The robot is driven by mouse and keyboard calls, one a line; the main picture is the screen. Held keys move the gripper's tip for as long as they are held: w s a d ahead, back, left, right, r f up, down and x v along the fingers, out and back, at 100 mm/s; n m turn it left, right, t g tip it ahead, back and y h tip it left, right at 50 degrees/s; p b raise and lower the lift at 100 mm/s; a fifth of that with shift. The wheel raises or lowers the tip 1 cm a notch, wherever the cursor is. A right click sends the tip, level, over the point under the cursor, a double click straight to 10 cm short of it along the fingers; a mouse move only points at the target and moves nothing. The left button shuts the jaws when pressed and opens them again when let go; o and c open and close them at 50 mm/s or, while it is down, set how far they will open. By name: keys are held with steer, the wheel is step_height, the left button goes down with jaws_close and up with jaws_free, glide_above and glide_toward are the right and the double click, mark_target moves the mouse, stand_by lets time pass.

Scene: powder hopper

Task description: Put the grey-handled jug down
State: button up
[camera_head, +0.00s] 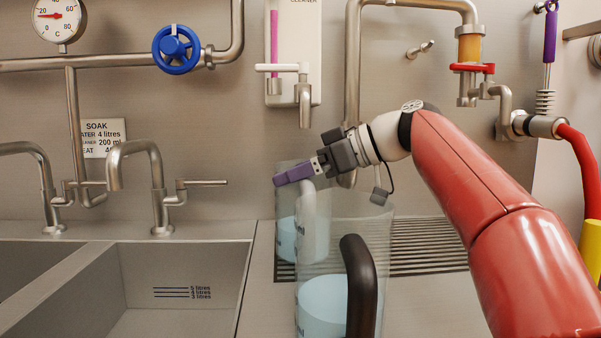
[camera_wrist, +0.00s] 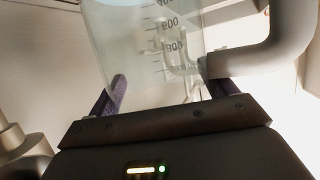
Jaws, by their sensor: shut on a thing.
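The grey-handled jug (camera_head: 287,183) is clear, with blue liquid low in it, and stands partly behind a nearer dark-handled jug (camera_head: 345,220). My gripper (camera_head: 294,175) reaches it from the right, its purple fingers near the jug's upper part. In the wrist view the grey-handled jug (camera_wrist: 145,40) sits between the two purple fingers, its scale marks facing me and its grey handle (camera_wrist: 285,50) at the right. My gripper is shut on this jug. Its base is hidden behind the nearer jug, so I cannot tell whether it touches the surface.
The dark-handled jug, also holding blue liquid, stands close in front. A drain grille (camera_head: 428,245) lies behind and to the right. A sink (camera_head: 185,285) with taps is at the left. A cleaner dispenser (camera_head: 293,50) with a spout hangs above the grey-handled jug.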

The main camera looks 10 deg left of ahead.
steer(key=shift+f, duration=0.1)
steer(key=o, duration=1.5)
steer(key=shift+o, duration=0.2)
steer(key=p+v, duration=0.1)
steer(key=v, duration=1.1)
